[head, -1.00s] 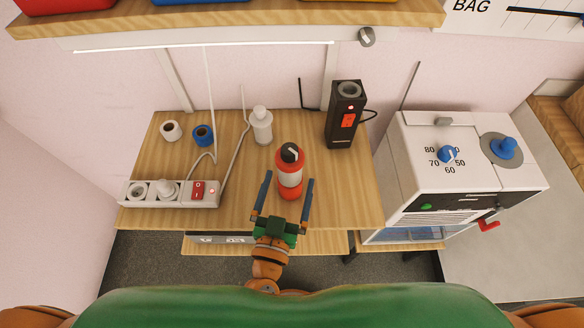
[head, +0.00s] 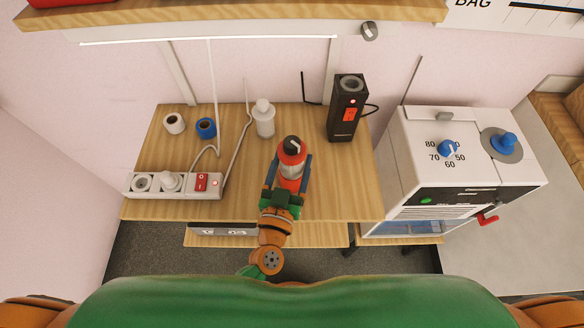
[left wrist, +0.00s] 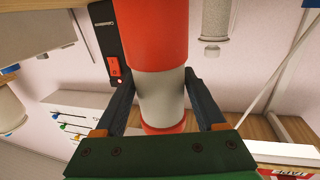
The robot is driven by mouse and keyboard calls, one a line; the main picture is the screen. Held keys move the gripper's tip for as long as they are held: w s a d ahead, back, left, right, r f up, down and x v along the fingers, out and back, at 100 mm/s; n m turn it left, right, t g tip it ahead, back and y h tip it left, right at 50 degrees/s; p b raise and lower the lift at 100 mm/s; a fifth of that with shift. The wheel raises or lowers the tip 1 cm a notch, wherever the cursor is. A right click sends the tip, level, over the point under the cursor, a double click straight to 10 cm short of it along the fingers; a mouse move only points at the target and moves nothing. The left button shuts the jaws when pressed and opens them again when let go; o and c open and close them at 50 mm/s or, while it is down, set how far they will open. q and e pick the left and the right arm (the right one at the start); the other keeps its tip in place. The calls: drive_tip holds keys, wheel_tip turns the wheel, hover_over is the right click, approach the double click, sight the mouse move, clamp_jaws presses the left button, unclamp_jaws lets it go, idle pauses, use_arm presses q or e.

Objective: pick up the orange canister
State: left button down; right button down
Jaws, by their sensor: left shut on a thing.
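The orange canister (head: 291,158) is red-orange with a pale middle band and a dark cap with a light knob. It stands roughly upright over the front middle of the wooden table (head: 240,206). My left gripper (head: 289,172) has its two dark fingers on either side of it, shut on it. In the left wrist view the canister (left wrist: 158,95) fills the space between the fingers (left wrist: 160,88), which meet its pale band. Its base is hidden in the head view, so I cannot tell whether it touches the table. My right gripper is out of view.
A white bottle (head: 264,120) stands behind the canister, and a black device (head: 347,110) at back right. A power strip (head: 172,186) lies at left, near white (head: 174,124) and blue (head: 205,128) rolls. A white machine (head: 460,150) is right of the table.

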sight(291, 161)
use_arm(q)
drive_tip(key=shift+w+r, duration=0.1)
drive_tip(key=shift+r, duration=0.35)
wheel_tip(291, 161, up, 3)
drive_tip(key=shift+p, duration=1.05)
drive_tip(key=s+r+p, duration=0.2)
drive_tip(key=s+r, duration=0.3)
drive_tip(key=r, duration=0.1)
drive_tip(key=shift+s+p, duration=0.15)
drive_tip(key=shift+p, duration=0.15)
drive_tip(key=s+r+b, duration=0.1)
drive_tip(key=s+r, duration=0.2)
drive_tip(key=s, duration=0.5)
drive_tip(key=shift+s, duration=0.4)
